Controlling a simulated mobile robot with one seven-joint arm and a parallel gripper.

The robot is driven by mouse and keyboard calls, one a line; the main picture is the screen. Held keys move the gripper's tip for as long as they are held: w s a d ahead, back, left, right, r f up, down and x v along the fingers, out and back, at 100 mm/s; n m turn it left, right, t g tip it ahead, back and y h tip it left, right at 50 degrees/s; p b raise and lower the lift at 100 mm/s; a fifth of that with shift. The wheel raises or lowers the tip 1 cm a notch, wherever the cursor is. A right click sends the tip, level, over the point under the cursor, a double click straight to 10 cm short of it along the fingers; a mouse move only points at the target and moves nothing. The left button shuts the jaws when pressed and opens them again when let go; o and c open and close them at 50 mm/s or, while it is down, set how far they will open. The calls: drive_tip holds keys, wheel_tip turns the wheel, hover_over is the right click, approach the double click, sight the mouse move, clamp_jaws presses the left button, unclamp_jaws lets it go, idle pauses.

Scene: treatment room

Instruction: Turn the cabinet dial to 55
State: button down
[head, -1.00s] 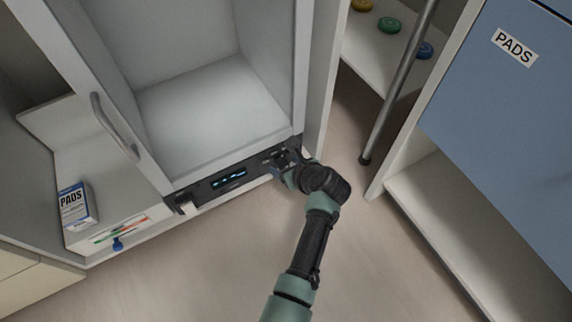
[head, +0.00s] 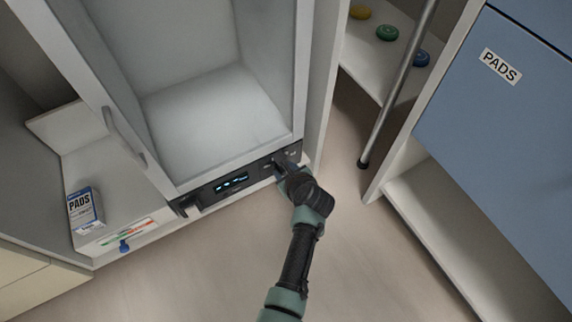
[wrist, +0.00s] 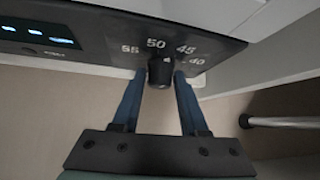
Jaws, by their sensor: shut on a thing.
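The cabinet dial (wrist: 160,72) is a dark knob on the black panel (wrist: 95,22) under the cabinet. Around it the wrist view shows the printed numbers 55, 50, 45 and 40. A small pale mark on the knob points up and slightly right, seemingly between 50 and 45. My gripper (wrist: 161,78) is shut on the dial, with one blue finger on each side. In the head view my gripper (head: 281,166) is at the right end of the panel and mostly hides the dial. The lit display (head: 231,182) is too small to read.
The open white cabinet (head: 215,120) stands above the panel. Its handled door (head: 125,137) is at the left. A PADS box (head: 84,208) stands on a low surface at left. A metal rail (head: 400,85) and blue PADS drawer (head: 500,110) are at right. The floor in front is clear.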

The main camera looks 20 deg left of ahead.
drive_tip(key=t+p, duration=0.1)
drive_tip(key=n+t+h+p, duration=0.1)
drive_tip(key=p, duration=0.1)
drive_tip(key=shift+s+a+n+h, duration=0.2)
drive_tip(key=shift+s+n+h, duration=0.1)
drive_tip(key=shift+s+a+f+n+t+h+p, duration=0.15)
drive_tip(key=shift+n+t+h+p, duration=0.3)
drive_tip(key=shift+t+p, duration=0.4)
drive_tip(key=shift+f+n+t, duration=0.15)
drive_tip(key=shift+n+t, duration=0.2)
drive_tip(key=shift+t, duration=0.3)
drive_tip(key=n+t+b, duration=0.1)
drive_tip(key=t+b, duration=0.1)
drive_tip(key=b, duration=0.1)
drive_tip(key=f+n+t+h+b, duration=0.1)
drive_tip(key=n+t+b, duration=0.1)
drive_tip(key=b, duration=0.2)
drive_tip(key=shift+n+h, duration=0.25)
drive_tip(key=shift+n, duration=0.05)
drive_tip(key=shift+r+t, duration=0.2)
drive_tip(key=shift+t, duration=0.2)
